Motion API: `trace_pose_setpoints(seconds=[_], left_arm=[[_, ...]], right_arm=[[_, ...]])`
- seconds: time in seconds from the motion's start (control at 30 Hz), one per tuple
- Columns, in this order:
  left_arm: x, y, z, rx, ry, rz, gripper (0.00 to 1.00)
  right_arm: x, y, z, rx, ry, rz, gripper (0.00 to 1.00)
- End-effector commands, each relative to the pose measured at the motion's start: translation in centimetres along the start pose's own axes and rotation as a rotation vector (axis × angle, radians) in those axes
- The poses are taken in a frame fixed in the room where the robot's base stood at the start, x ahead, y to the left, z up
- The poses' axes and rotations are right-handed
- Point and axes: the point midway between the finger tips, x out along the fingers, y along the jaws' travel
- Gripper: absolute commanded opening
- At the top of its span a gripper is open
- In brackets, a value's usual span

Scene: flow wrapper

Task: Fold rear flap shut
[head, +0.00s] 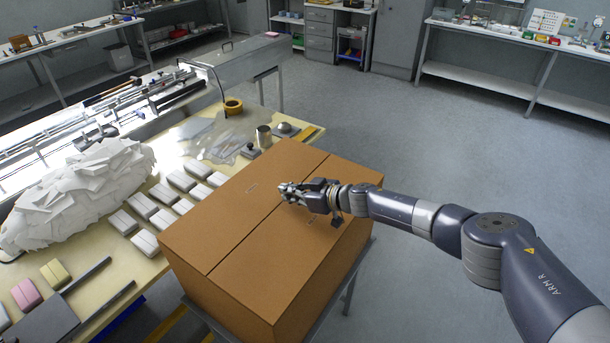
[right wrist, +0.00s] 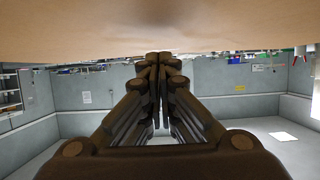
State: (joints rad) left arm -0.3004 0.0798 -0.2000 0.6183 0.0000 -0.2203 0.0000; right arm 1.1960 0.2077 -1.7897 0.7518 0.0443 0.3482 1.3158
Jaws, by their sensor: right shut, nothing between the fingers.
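A large brown cardboard box (head: 262,262) stands on a stand beside the workbench in the head view. My left gripper is out of view.
Open floor (head: 450,140) lies behind and right of the box.

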Motion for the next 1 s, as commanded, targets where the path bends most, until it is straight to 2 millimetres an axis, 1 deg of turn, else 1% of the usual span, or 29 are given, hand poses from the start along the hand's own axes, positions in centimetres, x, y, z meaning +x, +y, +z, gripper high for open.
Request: trace_pose_setpoints(seconds=[0.03,0.2,0.27,0.3,0.47,0.8,1.0], left_arm=[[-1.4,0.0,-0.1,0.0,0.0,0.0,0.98],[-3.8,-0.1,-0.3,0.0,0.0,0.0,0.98],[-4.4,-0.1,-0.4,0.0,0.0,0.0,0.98],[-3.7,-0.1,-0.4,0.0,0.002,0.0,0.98],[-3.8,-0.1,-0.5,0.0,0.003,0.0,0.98],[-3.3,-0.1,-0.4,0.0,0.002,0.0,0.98],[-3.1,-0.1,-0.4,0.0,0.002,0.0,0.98]], right_arm=[[-0.7,0.0,-1.0,0.001,-0.001,0.001,0.0],[-1.9,-0.1,-2.4,0.002,-0.001,0.002,0.0],[-2.3,-0.1,-2.7,0.002,-0.001,0.002,0.0],[-2.7,0.1,-2.3,0.001,-0.001,0.002,0.0],[-4.5,0.0,-3.0,0.0,-0.001,0.002,0.0],[-8.8,0.0,-4.7,0.0,0.0,0.003,0.0],[-10.6,0.0,-5.4,0.001,0.0,0.003,0.0]])
